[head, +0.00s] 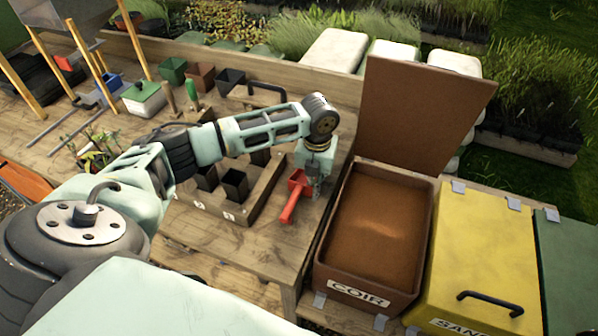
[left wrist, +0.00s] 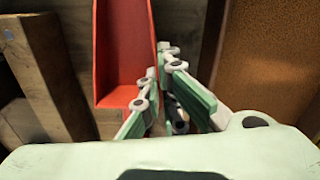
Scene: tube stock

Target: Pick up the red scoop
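The red scoop (head: 299,183) lies at the right end of the wooden bench, its handle pointing toward the lower left in the head view. In the left wrist view its red tray-like bowl (left wrist: 125,60) fills the upper middle. My left gripper (head: 316,188) points down just right of the scoop in the head view. In the left wrist view its fingers (left wrist: 160,75) overlap the scoop's lower right edge. The fingertips look close together, but how far they are apart is unclear. No clear grip on the scoop shows. My right gripper is not in view.
A wooden tray (head: 215,205) with black pots lies left of the scoop. The open coir bin (head: 325,240) stands close on the right, its lid (head: 415,115) raised. A yellow sand bin (head: 480,255) is beyond. A clear strip of bench lies in front.

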